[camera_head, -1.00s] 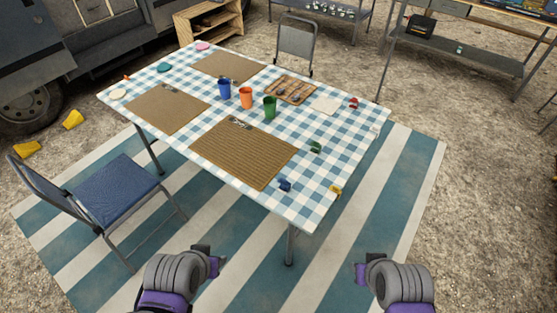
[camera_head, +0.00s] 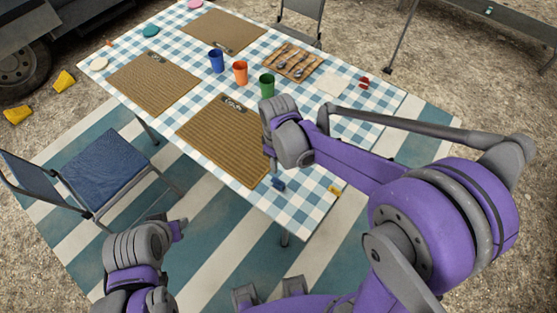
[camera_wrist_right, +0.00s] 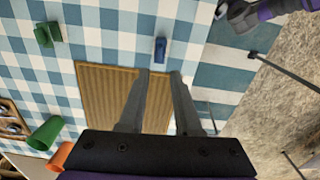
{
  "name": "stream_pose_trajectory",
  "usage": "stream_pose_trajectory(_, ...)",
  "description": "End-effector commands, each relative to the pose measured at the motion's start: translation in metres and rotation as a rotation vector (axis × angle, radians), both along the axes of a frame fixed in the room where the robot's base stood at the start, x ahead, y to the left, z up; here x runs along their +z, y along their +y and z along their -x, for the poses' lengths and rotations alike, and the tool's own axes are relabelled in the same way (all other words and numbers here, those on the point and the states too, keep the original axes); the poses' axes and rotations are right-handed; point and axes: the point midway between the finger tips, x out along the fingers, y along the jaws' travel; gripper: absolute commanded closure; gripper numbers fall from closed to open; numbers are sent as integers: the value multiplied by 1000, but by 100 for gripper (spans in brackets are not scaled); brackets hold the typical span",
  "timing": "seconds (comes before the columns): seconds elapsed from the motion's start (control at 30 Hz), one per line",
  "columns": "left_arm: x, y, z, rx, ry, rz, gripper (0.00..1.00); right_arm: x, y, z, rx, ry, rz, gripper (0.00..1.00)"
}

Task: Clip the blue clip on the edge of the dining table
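The blue clip (camera_head: 278,184) lies on the checked cloth of the dining table (camera_head: 290,207), close to its near edge. In the right wrist view the blue clip (camera_wrist_right: 160,50) lies just beyond my right fingertips and roughly in line with the gap between them. My right gripper (camera_head: 269,160) is above the table beside the clip; in the wrist view it (camera_wrist_right: 160,77) is open and empty, over a woven placemat's edge. My left gripper (camera_head: 180,230) is off the table at lower left; its opening is not clear.
A yellow clip (camera_head: 334,190) sits at the table's near right edge and a red clip (camera_head: 364,82) farther back. A green clip (camera_wrist_right: 47,33) shows in the wrist view. Placemats (camera_head: 225,150) and blue, orange and green cups (camera_head: 267,85) stand nearby. A chair (camera_head: 95,165) is at left.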

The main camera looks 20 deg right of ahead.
Motion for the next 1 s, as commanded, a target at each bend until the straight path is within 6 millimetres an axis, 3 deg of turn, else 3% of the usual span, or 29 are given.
stream_pose_trajectory(1.0,-73,0,20,0,38,0,56,-93,0,1,-3,0,0,68)
